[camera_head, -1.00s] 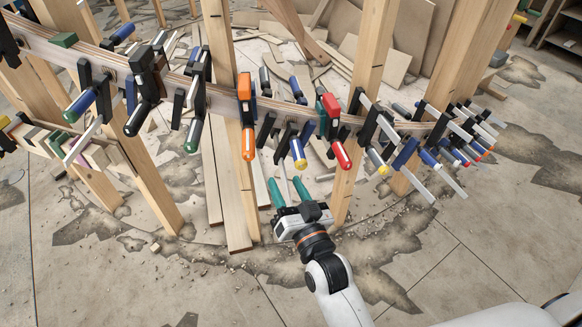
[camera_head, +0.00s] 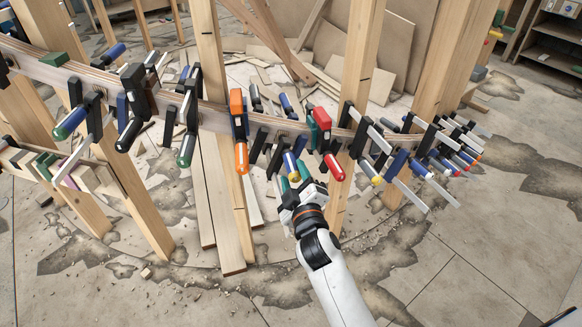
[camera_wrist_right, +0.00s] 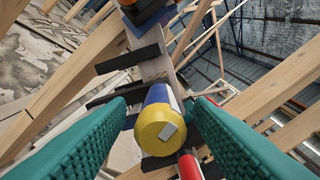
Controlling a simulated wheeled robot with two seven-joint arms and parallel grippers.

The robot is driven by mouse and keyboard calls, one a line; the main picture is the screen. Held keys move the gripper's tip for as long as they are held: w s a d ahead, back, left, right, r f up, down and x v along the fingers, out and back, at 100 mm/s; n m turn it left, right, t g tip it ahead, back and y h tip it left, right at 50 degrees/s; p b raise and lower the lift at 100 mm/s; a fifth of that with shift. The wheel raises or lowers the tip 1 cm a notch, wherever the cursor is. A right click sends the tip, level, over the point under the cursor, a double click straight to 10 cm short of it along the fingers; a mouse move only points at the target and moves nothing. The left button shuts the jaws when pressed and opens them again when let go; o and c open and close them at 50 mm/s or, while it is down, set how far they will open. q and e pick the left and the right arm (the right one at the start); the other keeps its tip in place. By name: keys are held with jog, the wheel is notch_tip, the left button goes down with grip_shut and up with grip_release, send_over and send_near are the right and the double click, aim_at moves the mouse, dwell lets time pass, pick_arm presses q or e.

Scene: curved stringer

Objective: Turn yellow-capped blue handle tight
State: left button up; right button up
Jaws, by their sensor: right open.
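The blue handle with the yellow cap (camera_head: 290,167) hangs from a clamp on the curved stringer (camera_head: 213,118), between the orange clamp and the red clamp. In the right wrist view its yellow cap (camera_wrist_right: 160,131) faces the camera, with a white mark on its end and a blue and white grip behind. My right gripper (camera_head: 293,183) is open, its green fingers reaching up around the handle's lower end. In the right wrist view the fingers (camera_wrist_right: 164,125) stand on both sides of the cap, with gaps that look small. My left gripper is not in view.
The orange clamp (camera_head: 239,130) is to the left and the red-handled clamp (camera_head: 328,145) close to the right. Its red handle (camera_wrist_right: 189,165) shows beside the right finger. Wooden posts (camera_head: 357,95) support the stringer. Several other clamps line it.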

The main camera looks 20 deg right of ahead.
aim_at(291, 168)
jog(key=shift+w+d, duration=0.15)
jog(key=shift+w, duration=1.55)
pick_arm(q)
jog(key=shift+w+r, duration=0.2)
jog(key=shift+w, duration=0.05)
pick_arm(e)
jog(key=c, duration=1)
jog(key=shift+m, duration=0.4)
jog(key=shift+r+m, duration=0.1)
jog(key=shift+m, duration=0.6)
jog(key=shift+m+p, duration=0.3)
jog(key=shift+m, duration=0.2)
jog(key=o, duration=1)
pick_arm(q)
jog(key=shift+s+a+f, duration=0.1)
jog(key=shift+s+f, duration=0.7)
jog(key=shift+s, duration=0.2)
